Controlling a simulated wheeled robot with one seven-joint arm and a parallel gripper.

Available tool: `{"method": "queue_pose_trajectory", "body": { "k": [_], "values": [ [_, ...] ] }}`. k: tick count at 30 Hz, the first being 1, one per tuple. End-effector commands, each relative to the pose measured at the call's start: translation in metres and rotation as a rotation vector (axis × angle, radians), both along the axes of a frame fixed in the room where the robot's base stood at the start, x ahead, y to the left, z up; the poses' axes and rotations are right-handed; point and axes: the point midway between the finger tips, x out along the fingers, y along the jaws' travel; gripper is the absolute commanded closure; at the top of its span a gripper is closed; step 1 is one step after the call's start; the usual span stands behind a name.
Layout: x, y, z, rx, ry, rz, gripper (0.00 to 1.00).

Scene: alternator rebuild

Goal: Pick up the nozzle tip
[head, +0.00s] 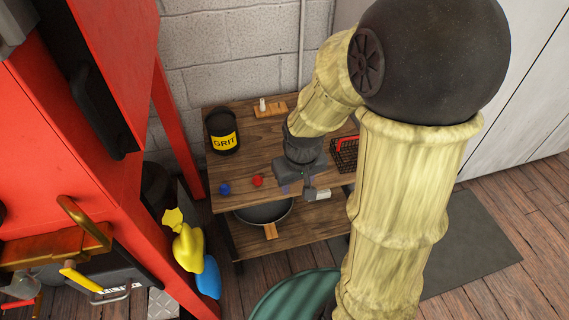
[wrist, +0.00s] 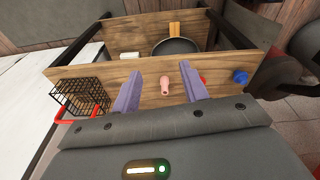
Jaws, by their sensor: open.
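A small pink tapered piece, which looks like the nozzle tip (wrist: 166,84), lies on the wooden bench top in the wrist view, near its front edge. It has a rounder head and a narrower end. My gripper (wrist: 162,88) is open, with its two purple fingers apart on either side of the piece in the picture. Neither finger visibly touches it, and the height left between them is hard to tell. In the head view my gripper (head: 297,190) is over the bench's front edge, and the pink piece is not visible there.
Near the piece are a red knob (head: 257,181) and a blue knob (head: 224,188). A black wire basket (wrist: 80,96), a GRIT can (head: 222,130) and a wooden block (head: 273,112) stand on the bench. The lower shelf holds a pan (head: 263,212). A red cabinet stands left.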

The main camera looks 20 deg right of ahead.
Motion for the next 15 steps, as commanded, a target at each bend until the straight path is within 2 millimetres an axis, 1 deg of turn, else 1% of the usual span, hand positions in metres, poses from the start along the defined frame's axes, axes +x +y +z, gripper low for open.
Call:
{"method": "queue_pose_trajectory", "body": {
  "k": [1,6,15],
  "values": [
    [0.009,-0.001,0.020,-0.004,0.017,0.019,0.56],
    [0.037,-0.002,0.045,-0.017,0.063,0.105,0.56],
    [0.083,-0.003,0.081,-0.016,0.137,0.242,0.56]
  ]
}}
